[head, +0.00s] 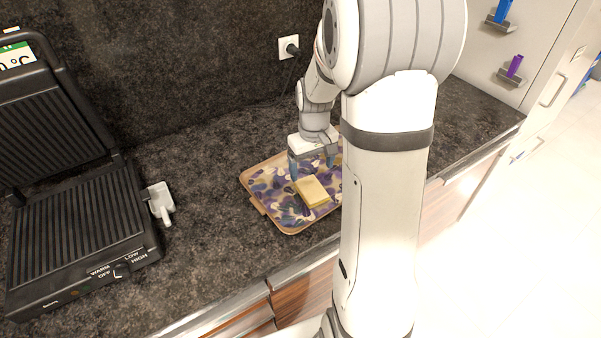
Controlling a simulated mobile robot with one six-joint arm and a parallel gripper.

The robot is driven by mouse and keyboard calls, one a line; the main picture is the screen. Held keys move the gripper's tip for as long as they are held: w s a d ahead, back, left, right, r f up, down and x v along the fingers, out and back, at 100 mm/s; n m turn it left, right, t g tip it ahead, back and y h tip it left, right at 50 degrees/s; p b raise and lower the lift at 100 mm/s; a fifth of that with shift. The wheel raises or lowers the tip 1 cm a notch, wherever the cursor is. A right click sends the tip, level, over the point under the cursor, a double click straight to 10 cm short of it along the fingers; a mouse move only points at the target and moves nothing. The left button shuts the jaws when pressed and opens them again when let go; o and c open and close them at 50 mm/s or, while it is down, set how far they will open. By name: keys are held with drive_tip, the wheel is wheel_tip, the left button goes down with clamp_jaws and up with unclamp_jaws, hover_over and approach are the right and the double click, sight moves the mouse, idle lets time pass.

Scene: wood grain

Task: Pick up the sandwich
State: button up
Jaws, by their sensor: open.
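The sandwich (312,191) is a pale yellow, squarish block. It lies flat on a patterned tray (268,178) with a tan rim and purple and white shapes. My gripper (312,172) points down just above and behind the sandwich, with its bluish fingers apart and nothing seen held between them. Whether the fingers touch the sandwich cannot be told from this view. My arm hides the right part of the tray.
An open black contact grill (78,232) stands at the left, with a white handled object (160,202) beside it. A wall socket with a plug (289,46) is behind. The dark counter (212,240) is clear between grill and tray; its front edge is close to the tray.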

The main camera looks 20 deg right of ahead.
sight(312, 188)
drive_tip(key=shift+w+d+f, duration=0.15)
drive_tip(key=shift+f, duration=0.25)
drive_tip(key=shift+w+d+f, duration=0.15)
drive_tip(key=shift+f, duration=0.2)
wheel_tip(312, 188, down, 7)
drive_tip(key=shift+w+f+p, duration=0.15)
drive_tip(key=shift+f+p, duration=0.05)
drive_tip(key=shift+p, duration=0.9)
drive_tip(key=c, duration=1.1)
